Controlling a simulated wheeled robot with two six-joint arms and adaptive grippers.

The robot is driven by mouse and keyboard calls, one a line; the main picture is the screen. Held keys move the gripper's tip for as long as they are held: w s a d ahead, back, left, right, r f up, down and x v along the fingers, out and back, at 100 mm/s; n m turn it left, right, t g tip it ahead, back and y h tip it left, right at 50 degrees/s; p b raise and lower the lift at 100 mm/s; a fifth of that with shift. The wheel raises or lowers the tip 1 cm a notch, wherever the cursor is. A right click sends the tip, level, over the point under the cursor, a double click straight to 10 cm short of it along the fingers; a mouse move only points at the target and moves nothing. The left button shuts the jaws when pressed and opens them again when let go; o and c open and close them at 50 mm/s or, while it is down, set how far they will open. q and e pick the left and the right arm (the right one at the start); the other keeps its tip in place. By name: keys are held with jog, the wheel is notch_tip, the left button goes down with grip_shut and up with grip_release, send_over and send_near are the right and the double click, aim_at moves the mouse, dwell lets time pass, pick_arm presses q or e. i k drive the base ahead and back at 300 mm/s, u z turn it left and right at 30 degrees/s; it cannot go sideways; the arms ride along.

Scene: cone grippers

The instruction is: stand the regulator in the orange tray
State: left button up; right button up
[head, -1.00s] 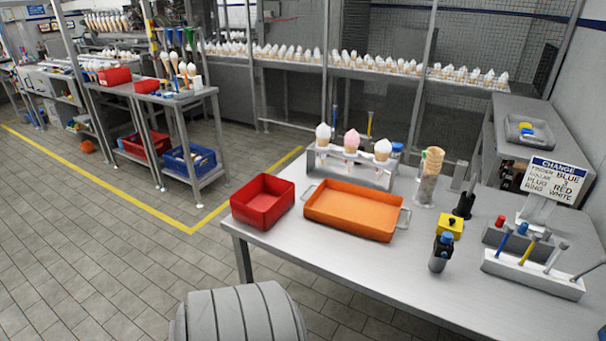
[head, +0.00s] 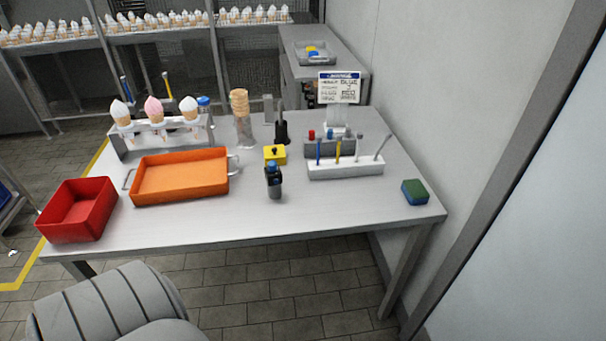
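The regulator (head: 273,182), a small dark body with a blue knob on top, stands upright on the grey metal table, right of the orange tray. The orange tray (head: 181,181) is a shallow rectangular pan with wire handles at both ends. It looks empty and lies left of the middle of the table. Neither of my grippers shows in the head view.
A red bin (head: 78,212) stands left of the tray. A cone rack (head: 160,138) is behind it. A yellow block (head: 275,154) sits behind the regulator; a white tool holder (head: 345,167) and a green-blue sponge (head: 415,192) lie right. The table's front middle is clear.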

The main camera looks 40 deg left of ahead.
aim_at(176, 180)
jog(key=z, duration=0.25)
jog(key=k, duration=1.25)
jog(key=u, duration=1.95)
jog(key=i, duration=0.5)
